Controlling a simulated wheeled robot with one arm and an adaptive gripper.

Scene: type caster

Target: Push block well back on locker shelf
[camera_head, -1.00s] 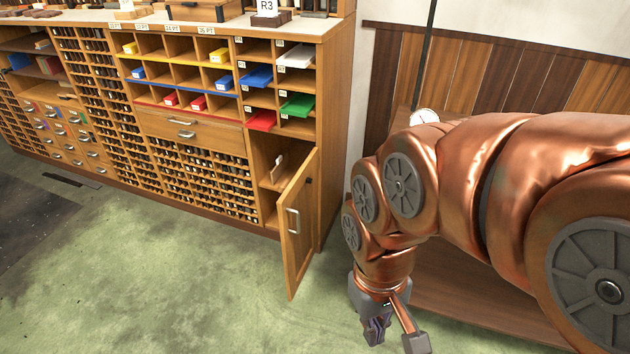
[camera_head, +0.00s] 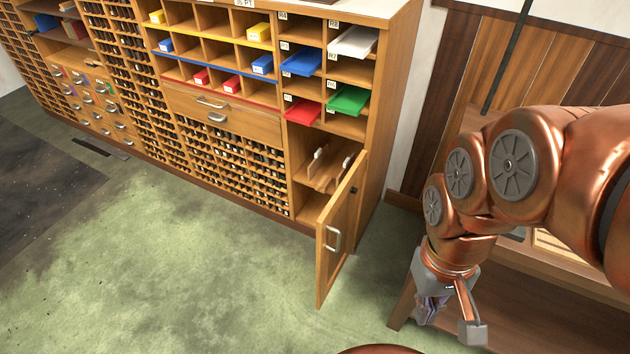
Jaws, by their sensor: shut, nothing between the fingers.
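The locker is the open compartment at the lower right of the wooden cabinet, with its door (camera_head: 335,245) swung out toward me. Its shelf (camera_head: 320,183) shows above the door's top edge. A pale upright piece with a wooden part (camera_head: 315,161) stands at the left of the shelf, and a similar piece (camera_head: 345,170) stands to its right. I cannot tell which, if either, is the block. The door hides part of the interior. My gripper (camera_head: 430,308) hangs low, right of the door and well apart from it. It is shut and empty.
Colored trays, such as the green tray (camera_head: 347,100) and red tray (camera_head: 302,110), jut from cubbies above the locker. A wooden bench (camera_head: 520,295) stands behind my arm at the right. The green floor (camera_head: 190,260) before the cabinet is clear.

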